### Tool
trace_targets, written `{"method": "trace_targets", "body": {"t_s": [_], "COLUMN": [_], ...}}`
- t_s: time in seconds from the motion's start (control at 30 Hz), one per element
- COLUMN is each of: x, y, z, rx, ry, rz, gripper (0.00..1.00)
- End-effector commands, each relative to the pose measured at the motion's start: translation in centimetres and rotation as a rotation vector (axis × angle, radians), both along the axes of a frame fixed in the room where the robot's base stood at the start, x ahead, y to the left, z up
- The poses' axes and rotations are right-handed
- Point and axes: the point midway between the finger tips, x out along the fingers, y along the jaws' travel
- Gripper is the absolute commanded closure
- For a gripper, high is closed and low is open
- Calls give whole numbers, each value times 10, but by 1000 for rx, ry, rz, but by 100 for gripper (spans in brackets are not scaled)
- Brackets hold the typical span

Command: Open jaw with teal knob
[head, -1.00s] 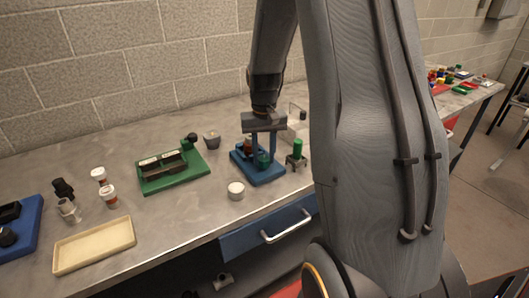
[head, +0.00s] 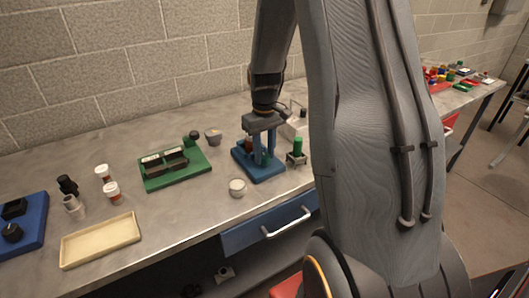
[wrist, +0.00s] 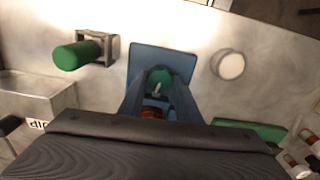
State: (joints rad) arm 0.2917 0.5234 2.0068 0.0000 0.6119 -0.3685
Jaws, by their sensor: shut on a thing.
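A blue fixture base (head: 266,173) stands on the bench below my arm, and it shows in the wrist view (wrist: 146,58). Its teal knob (wrist: 160,76) has a small pale pointer. In the wrist view the knob lies between the tips of my gripper (wrist: 160,82), which is shut on it from above. In the head view my gripper (head: 261,155) stands upright over the base, and its fingers mostly hide the knob. A brownish-red part (wrist: 153,112) shows between the fingers. The jaw itself is hard to make out behind my gripper.
A stand with a green cylinder (head: 298,147) is close right of the base. A white round cap (head: 237,187) is in front. A green fixture (head: 172,171), a small grey cup (head: 213,136) and a cream tray (head: 100,240) lie left. A pale box (head: 294,124) stands behind.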

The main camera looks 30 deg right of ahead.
Motion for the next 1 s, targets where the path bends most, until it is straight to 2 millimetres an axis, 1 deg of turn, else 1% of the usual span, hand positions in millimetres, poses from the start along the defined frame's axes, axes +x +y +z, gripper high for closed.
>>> {"method": "trace_targets", "body": {"t_s": [0.23,0.27,0.33,0.37,0.63,0.73,0.87,1.0], "x": [1,1,1,1,1,1,2,2], "y": [-1,-1,-1,0,0,0,-1,-1], "z": [1,1,1,1,1,5,20,42], "rx": [-1,-1,-1,-1,-1,-1,-2,-2], "ry": [-3,-3,-3,-2,-1,-3,-6,-5], "rz": [-1,-1,-1,-1,-1,-1,-1,-1], "gripper": [92,65,53,51,51,51,51,51]}}
